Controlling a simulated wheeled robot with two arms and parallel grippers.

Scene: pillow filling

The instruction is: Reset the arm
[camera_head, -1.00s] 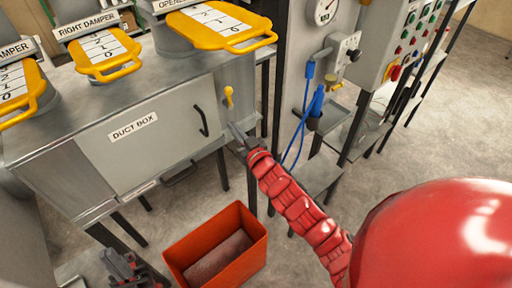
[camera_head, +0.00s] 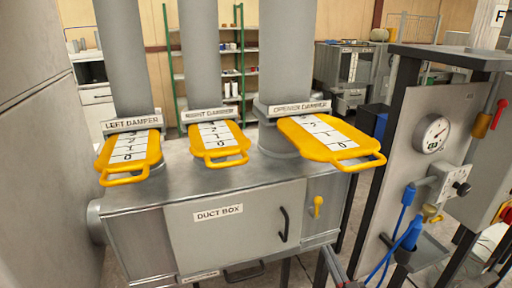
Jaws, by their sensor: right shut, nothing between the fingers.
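My right gripper (camera_head: 332,264) shows at the bottom edge, right of centre, in front of the lower right corner of the duct box (camera_head: 150,240). Its narrow grey fingers are shut and empty, and the rest of the arm is mostly cut off by the frame. My left gripper is not in view. The box's door (camera_head: 240,245) is shut, with a dark handle (camera_head: 283,224) and a yellow latch (camera_head: 318,206) beside it.
The yellow left damper plate (camera_head: 103,165), right damper plate (camera_head: 240,155) and opener damper plate (camera_head: 350,153) stick out above the box. A gauge panel (camera_head: 410,165) with a blue nozzle (camera_head: 408,236) stands at right. Shelving (camera_head: 231,60) is behind.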

